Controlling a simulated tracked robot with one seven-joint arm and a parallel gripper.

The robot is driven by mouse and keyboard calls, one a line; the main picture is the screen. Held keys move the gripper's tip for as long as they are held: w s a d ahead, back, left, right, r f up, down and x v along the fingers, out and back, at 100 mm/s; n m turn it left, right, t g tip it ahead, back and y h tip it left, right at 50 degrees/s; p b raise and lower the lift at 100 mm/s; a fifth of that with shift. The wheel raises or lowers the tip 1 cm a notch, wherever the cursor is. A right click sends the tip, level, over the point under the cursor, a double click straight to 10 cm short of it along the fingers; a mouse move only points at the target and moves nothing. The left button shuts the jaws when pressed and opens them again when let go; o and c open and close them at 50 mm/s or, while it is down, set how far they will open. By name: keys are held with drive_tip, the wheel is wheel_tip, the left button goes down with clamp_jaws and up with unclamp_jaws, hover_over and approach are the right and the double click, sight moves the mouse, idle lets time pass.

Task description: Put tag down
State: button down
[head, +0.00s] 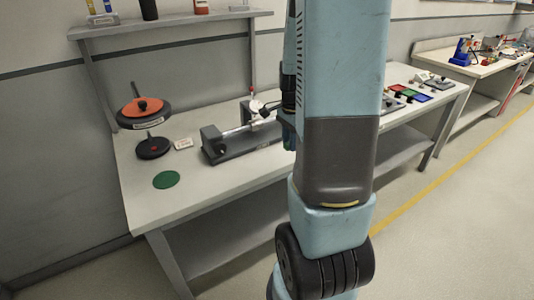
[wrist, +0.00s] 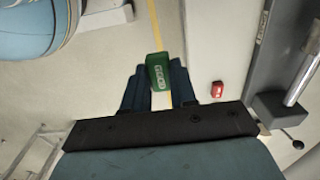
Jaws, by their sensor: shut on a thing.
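A green tag (wrist: 159,72) with pale lettering is between the two dark fingers of my gripper (wrist: 158,88) in the wrist view. My gripper is shut on it. The wrist view looks down past the tag to the floor, beside the pale bench edge. In the head view my own arm covers most of the gripper, and I cannot make out the tag there.
The workbench (head: 141,204) carries a green disc (head: 166,180), a black round plate (head: 152,148), a small white card (head: 183,143) and a grey fixture with a metal shaft (head: 236,128). A small red object (wrist: 217,89) lies on the bench.

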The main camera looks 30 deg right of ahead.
drive_tip(key=w+f, duration=0.4)
drive_tip(key=w, duration=0.4)
hover_over(269, 158)
drive_tip(key=s, duration=0.1)
drive_tip(key=f, duration=0.4)
drive_tip(key=shift+s, duration=0.2)
drive_tip(key=shift+w+a+f, duration=0.1)
drive_tip(key=shift+w+f, duration=0.45)
drive_tip(key=shift+f, duration=1.55)
drive_tip(key=shift+f, duration=0.15)
drive_tip(key=c, duration=0.9)
unclamp_jaws()
